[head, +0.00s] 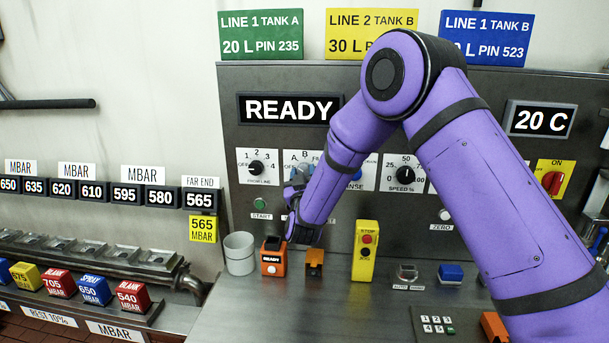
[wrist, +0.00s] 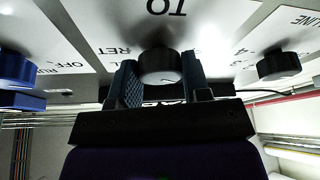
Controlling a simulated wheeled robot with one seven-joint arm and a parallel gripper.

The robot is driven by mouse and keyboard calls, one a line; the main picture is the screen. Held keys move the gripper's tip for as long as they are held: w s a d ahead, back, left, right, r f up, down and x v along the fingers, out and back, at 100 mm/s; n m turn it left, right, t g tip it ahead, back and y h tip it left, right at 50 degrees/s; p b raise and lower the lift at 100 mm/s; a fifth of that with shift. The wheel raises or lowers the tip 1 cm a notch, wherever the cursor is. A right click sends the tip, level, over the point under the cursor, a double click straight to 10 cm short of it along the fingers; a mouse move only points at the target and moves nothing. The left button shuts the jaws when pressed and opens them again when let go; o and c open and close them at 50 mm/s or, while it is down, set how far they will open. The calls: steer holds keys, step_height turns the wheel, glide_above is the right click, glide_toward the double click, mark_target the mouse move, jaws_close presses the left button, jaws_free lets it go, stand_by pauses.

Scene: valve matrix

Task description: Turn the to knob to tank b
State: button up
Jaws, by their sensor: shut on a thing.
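The to knob (wrist: 160,66) is a dark round knob with a small white mark, below the upside-down word TO in the wrist view. My gripper (wrist: 160,78) has one finger on each side of it and is shut on it. My forearm covers the plate's right part, and the knob's pointer cannot be read there. My gripper (head: 296,194) is at the lower left of this plate.
The from-line knob (head: 256,168) is close on the left; in the wrist view it appears on the right (wrist: 278,65). A blue knob (wrist: 17,68) is on the other side. The counter holds a grey cup (head: 239,253), orange blocks and a yellow stop box (head: 364,252).

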steer(key=m+g+h, duration=0.1)
steer(key=m+h, duration=0.1)
steer(key=m, duration=0.3)
steer(key=m+g+h, duration=0.1)
steer(key=m+h, duration=0.2)
steer(key=m, duration=0.2)
steer(key=m+h, duration=0.2)
steer(key=m, duration=0.3)
steer(key=shift+a+g+h, duration=0.25)
steer(key=shift+g+h, duration=0.05)
steer(key=shift+g, duration=0.1)
steer(key=shift+m, duration=0.4)
steer(key=o, duration=0.9)
steer(key=v, duration=1)
steer(key=shift+s+a+f, duration=0.1)
steer(key=shift+s+a, duration=0.15)
steer(key=shift+s, duration=0.1)
